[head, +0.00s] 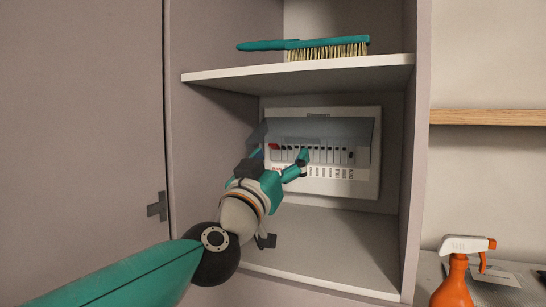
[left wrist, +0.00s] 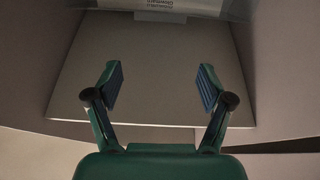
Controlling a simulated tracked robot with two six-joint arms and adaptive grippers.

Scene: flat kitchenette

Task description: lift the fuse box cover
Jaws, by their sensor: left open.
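The fuse box (head: 365,187) is a white-framed panel on the back wall of the cabinet's middle compartment. Its grey cover (head: 345,128) shows as a band across the upper part, above a row of switches; how far it stands open I cannot tell for sure. My left gripper (head: 281,156) is in front of the box's lower left part, its fingers spread and empty, hiding some switches. In the left wrist view, the open fingers (left wrist: 160,88) have nothing between them, and the box's lower edge with printed labels shows at the top. My right gripper is not in view.
A shelf (head: 300,70) above the box carries a green brush (head: 325,48). The compartment floor (head: 330,245) is bare. The cabinet's right wall (head: 414,180) stands close to the box. An orange spray bottle (head: 455,285) stands outside at the right.

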